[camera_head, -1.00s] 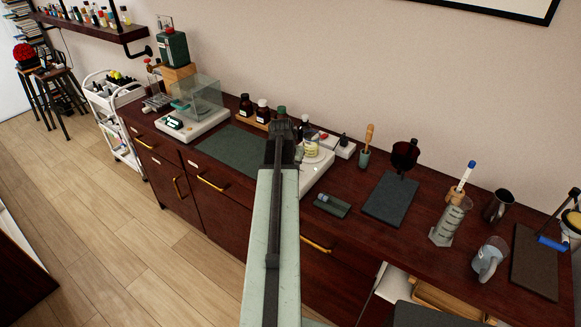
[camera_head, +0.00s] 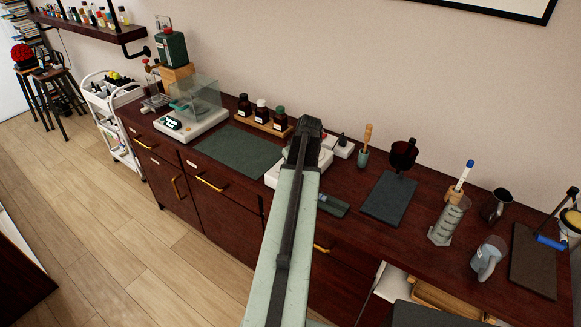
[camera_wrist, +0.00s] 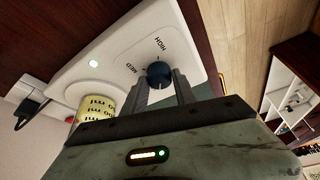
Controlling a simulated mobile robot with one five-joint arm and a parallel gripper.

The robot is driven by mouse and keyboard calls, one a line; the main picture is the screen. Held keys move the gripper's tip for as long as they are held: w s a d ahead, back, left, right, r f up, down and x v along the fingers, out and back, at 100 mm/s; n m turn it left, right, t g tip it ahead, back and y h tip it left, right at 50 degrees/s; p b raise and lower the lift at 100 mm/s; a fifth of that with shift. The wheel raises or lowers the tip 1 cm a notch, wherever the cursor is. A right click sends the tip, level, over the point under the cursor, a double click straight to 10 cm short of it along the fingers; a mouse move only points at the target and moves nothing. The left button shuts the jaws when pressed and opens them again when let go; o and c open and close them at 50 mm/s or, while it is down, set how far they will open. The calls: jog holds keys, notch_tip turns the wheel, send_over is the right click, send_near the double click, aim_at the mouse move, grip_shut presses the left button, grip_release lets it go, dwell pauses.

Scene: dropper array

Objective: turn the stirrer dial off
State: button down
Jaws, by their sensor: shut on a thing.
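The stirrer (camera_wrist: 90,50) is a white unit with a dark blue round dial (camera_wrist: 159,72) on its front panel, as the wrist view shows. The words HIGH and MED are printed beside the dial, and a small green light glows on the panel. My gripper (camera_wrist: 162,84) has its two fingers at the dial, one on each side, shut on it. A beaker with yellow contents (camera_wrist: 100,98) stands on the stirrer. In the head view my arm hides most of the stirrer (camera_head: 283,171), dial included.
Brown bottles (camera_head: 262,111) on a wooden tray stand left of my arm. A dark green mat (camera_head: 238,150) lies clear farther left. A small grey-green device (camera_head: 333,205) lies just right of my arm, with a dark board (camera_head: 388,198) beyond it.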

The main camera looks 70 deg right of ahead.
jog(key=n+y, duration=0.1)
jog(key=n, duration=0.3)
jog(key=n+y, duration=0.1)
jog(key=n, duration=0.1)
jog(key=shift+d+t+y, duration=0.25)
jog(key=shift+t+y, duration=0.05)
jog(key=shift+t, duration=0.1)
jog(key=n+y, duration=0.1)
jog(key=n, duration=0.2)
jog(key=n+y, duration=0.1)
jog(key=n, duration=0.2)
jog(key=shift+n+g, duration=0.3)
jog(key=c, duration=1)
grip_release()
jog(key=shift+d+r, duration=0.1)
jog(key=p+v, duration=0.7)
jog(key=shift+d+r, duration=0.15)
jog(key=shift+r, duration=0.1)
